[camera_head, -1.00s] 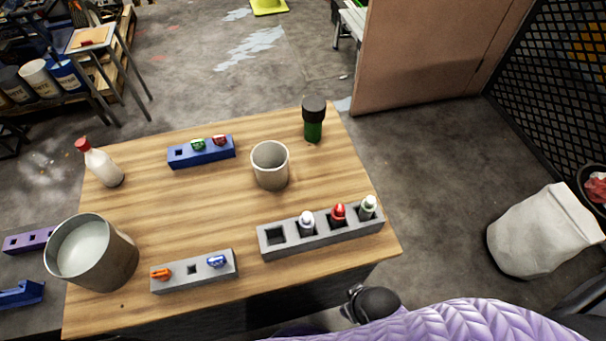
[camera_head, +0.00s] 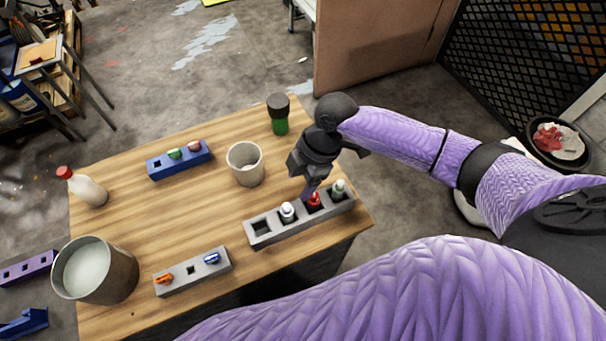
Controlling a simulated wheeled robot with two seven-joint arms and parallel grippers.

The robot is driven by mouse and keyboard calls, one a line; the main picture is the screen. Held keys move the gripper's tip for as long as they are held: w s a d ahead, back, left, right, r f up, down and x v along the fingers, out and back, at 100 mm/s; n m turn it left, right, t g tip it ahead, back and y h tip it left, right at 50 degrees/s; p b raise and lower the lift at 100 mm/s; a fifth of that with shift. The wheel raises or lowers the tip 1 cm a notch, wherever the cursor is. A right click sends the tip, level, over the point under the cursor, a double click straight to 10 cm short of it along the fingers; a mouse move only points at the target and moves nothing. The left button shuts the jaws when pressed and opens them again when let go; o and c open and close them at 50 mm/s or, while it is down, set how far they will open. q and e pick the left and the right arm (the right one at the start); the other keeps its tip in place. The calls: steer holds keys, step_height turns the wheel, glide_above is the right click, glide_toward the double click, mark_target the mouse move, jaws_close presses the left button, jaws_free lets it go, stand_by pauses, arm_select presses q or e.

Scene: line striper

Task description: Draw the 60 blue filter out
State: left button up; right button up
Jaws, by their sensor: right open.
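A small blue piece (camera_head: 212,258) sits in the right end of a short grey block (camera_head: 180,283) near the front of the table. An orange piece (camera_head: 164,279) sits at its left end, with an empty square hole between. No number is legible. My right gripper (camera_head: 309,192) is open and points down just above a red-topped piece (camera_head: 314,201) in a longer grey block (camera_head: 262,240). It is well to the right of the blue piece. I cannot tell whether it touches the red one. My left gripper is not in view.
White-topped (camera_head: 287,211) and pale green-topped (camera_head: 338,189) pieces flank the red one. A grey cup (camera_head: 245,165), a dark-capped green jar (camera_head: 279,115), a blue block (camera_head: 165,168), a bottle (camera_head: 86,188) and a large pot (camera_head: 97,271) stand around. The table's middle (camera_head: 190,212) is clear.

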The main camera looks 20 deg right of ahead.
mark_target(287, 205)
steer(key=b+x, duration=0.6)
steer(key=x, duration=0.2)
steer(key=shift+a+f, duration=0.15)
steer(key=shift+f, duration=0.2)
steer(key=shift+r, duration=0.1)
steer(key=c, duration=0.6)
jaws_close()
